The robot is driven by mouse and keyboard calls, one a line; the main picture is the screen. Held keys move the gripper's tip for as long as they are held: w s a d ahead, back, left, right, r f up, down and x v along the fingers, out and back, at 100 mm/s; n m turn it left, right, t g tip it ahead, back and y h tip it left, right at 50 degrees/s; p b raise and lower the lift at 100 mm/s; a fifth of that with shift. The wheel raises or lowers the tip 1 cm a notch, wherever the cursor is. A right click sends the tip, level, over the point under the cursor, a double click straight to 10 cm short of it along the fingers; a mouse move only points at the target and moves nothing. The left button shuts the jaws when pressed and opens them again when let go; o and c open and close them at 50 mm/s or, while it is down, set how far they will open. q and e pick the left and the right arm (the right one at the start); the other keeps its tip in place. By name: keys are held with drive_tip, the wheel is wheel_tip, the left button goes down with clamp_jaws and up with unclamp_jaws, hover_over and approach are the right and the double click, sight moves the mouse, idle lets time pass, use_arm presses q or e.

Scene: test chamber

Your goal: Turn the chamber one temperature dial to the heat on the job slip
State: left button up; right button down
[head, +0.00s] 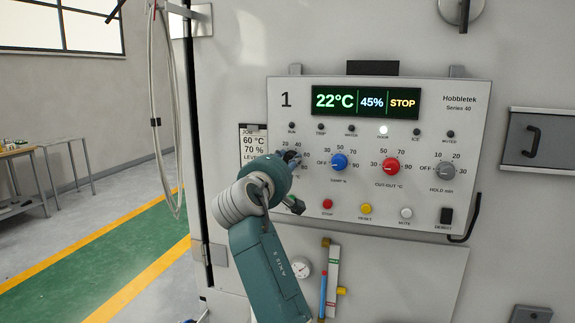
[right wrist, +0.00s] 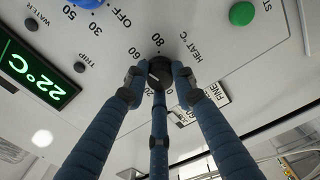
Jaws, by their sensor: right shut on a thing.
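The chamber one panel (head: 450,100) carries a big "1" and a display (head: 366,102) reading 22°C, 45% and STOP. The temperature dial (right wrist: 159,73), a small dark knob marked HEAT °C, sits between the fingers of my right gripper (right wrist: 160,80), which is shut on it. A pale line shows on the knob; the number it points at I cannot tell. In the head view my right gripper (head: 290,160) covers this dial, at the panel's left end. The job slip (head: 253,142) hangs just left of the panel and reads 60 °C and 70 %. My left gripper is out of view.
The blue damp dial (head: 339,161), red cut-out dial (head: 391,166) and grey hold dial (head: 445,170) stand in a row to the right. Red, yellow and white buttons (head: 366,208) sit below. A hose (head: 165,130) hangs at the left.

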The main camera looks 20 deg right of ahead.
idle(0.4)
drive_tip(key=c, duration=1.7)
unclamp_jaws()
drive_tip(key=o, duration=0.3)
drive_tip(key=shift+w+a, duration=0.1)
drive_tip(key=shift+w, duration=0.05)
drive_tip(key=v, duration=0.7)
drive_tip(key=shift+s+a, duration=0.15)
drive_tip(key=shift+s, duration=0.1)
drive_tip(key=shift+w+f, duration=0.1)
